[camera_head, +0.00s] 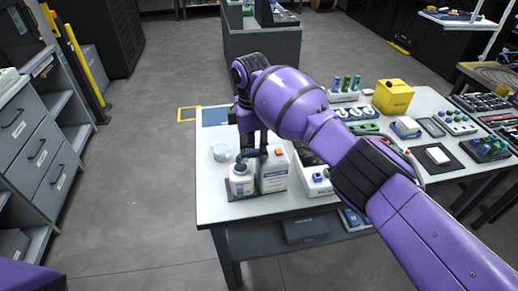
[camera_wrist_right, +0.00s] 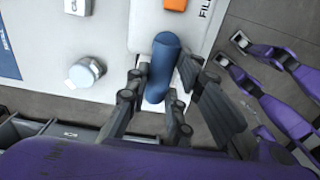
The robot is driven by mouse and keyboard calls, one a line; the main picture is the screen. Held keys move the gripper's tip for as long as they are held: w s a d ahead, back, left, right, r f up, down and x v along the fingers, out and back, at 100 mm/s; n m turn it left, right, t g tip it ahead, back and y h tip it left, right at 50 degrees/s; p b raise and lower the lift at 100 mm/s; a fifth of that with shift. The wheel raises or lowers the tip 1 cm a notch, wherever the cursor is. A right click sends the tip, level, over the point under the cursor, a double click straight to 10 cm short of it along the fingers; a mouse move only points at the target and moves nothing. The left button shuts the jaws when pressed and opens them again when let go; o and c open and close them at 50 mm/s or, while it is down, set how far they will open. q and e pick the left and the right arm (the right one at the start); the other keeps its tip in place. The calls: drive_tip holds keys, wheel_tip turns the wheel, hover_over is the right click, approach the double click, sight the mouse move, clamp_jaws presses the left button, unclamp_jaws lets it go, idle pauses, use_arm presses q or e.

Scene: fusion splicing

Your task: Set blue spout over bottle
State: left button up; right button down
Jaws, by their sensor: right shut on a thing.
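My right gripper (camera_head: 247,150) points down from the purple arm above the front left of the white table. It is shut on the blue spout (camera_wrist_right: 164,68), a rounded blue piece lying between the dark fingers in the right wrist view. A small white bottle (camera_head: 242,186) stands upright directly below the gripper in the head view. The spout looks to be over or very close to the bottle's mouth. The fingers hide the joint, so I cannot tell whether they touch.
A yellow box (camera_head: 393,97) and several small devices fill the table's right side. The table's left edge is near.

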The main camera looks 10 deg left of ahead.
sight(252, 150)
idle(0.4)
drive_tip(key=c, duration=1.8)
unclamp_jaws()
wheel_tip(252, 150, up, 12)
